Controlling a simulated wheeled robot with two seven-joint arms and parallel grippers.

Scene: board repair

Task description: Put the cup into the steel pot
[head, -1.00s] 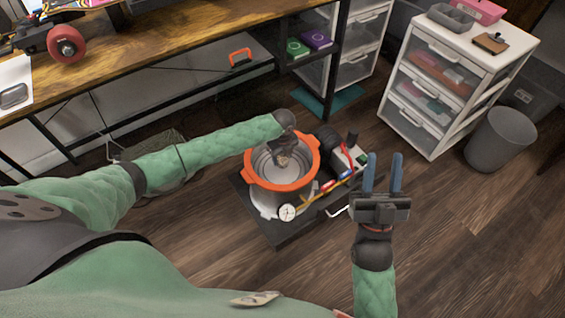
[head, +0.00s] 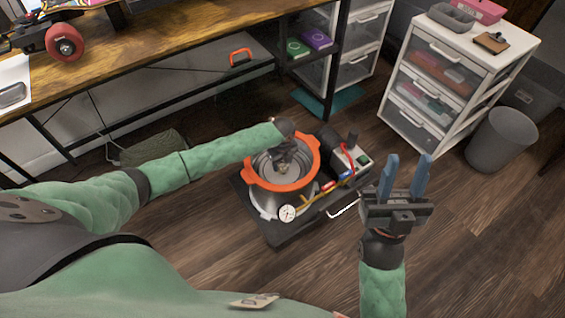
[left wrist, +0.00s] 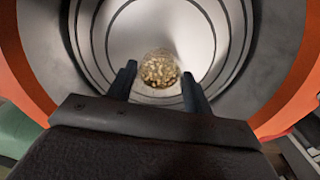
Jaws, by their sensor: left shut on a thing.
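The steel pot (head: 264,202) has an orange rim and stands on a dark base on the floor. Its open inside fills much of the left wrist view (left wrist: 205,45). My left gripper (head: 283,167) reaches over the rim into the pot's mouth.
A pressure gauge (head: 287,213), hoses and a black pump (head: 328,142) crowd the pot's base. A wooden workbench (head: 160,50) runs along the back left. A white drawer unit (head: 440,85) and a grey bin (head: 502,138) stand right. The floor at lower right is clear.

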